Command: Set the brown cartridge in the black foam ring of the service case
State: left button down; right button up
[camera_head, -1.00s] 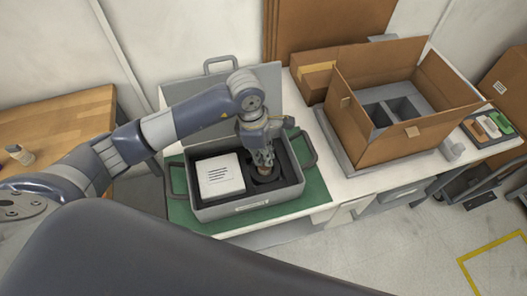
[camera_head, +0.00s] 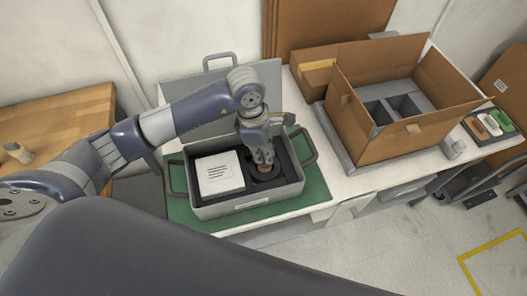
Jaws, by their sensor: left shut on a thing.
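The grey service case (camera_head: 250,209) stands open on a green mat, its lid tilted up behind it. The black foam ring (camera_head: 267,176) lies in the right part of the case, partly covered by my gripper. My left gripper (camera_head: 263,166) points down over the ring, shut on the brown cartridge (camera_head: 263,168). Only a little of the cartridge shows between the fingers, at the ring's opening. I cannot tell whether it rests on the bottom. My right gripper is not in view.
A white labelled box (camera_head: 219,175) fills the left part of the case. Case handles (camera_head: 304,147) stick out at the sides. A large open cardboard box (camera_head: 415,135) with grey inserts stands to the right. A tray of small items (camera_head: 490,126) lies at the far right.

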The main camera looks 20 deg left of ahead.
pick_arm(q)
jog(key=shift+b, duration=0.3)
dwell(0.4)
dwell(0.3)
jog(key=shift+f+b, duration=0.6)
jog(key=shift+f, duration=0.05)
jog(key=c, duration=1.9)
grip_release()
jog(key=shift+r, duration=0.15)
jog(key=shift+a+r+p, duration=0.15)
jog(key=shift+r+p, duration=0.55)
jog(key=shift+r, duration=0.25)
jog(key=r+p, duration=0.1)
jog(key=r, duration=0.2)
jog(key=a+r+p, duration=0.1)
jog(key=r+p, duration=0.1)
jog(key=r, duration=0.1)
jog(key=r+p, duration=0.1)
jog(key=r, duration=0.1)
jog(key=shift+s+a+r, duration=0.15)
jog(key=shift+s+r, duration=0.05)
jog(key=shift+r, duration=0.2)
